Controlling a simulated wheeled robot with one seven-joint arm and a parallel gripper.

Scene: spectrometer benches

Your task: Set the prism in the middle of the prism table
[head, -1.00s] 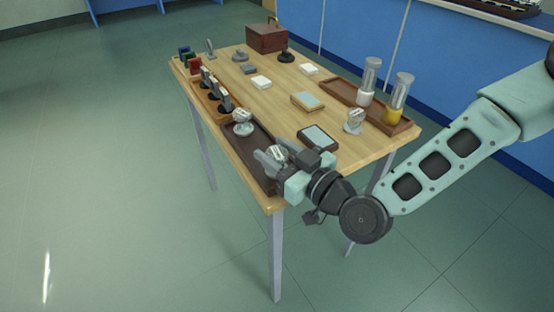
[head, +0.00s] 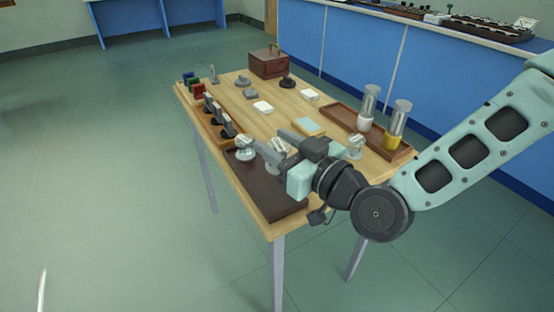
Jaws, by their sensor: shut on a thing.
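My gripper (head: 273,146) is above the dark tray along the left front edge of the wooden table. It is shut on a small pale, shiny piece (head: 279,144), which looks like the prism; the fingers cover part of it. A silvery round-based piece (head: 245,149) stands in the far part of the tray, just left of the fingers. A similar silvery piece (head: 356,146) stands to the right of my gripper, partly hidden by it. I cannot tell for sure which piece is the prism table.
The dark tray (head: 272,200) is bare at its near end. A rack of dark upright pieces (head: 212,114) stands beyond it. A brown tray (head: 345,117) holds two tall clear cylinders on the right. A wooden box (head: 268,63) is at the back. Small blocks lie mid-table.

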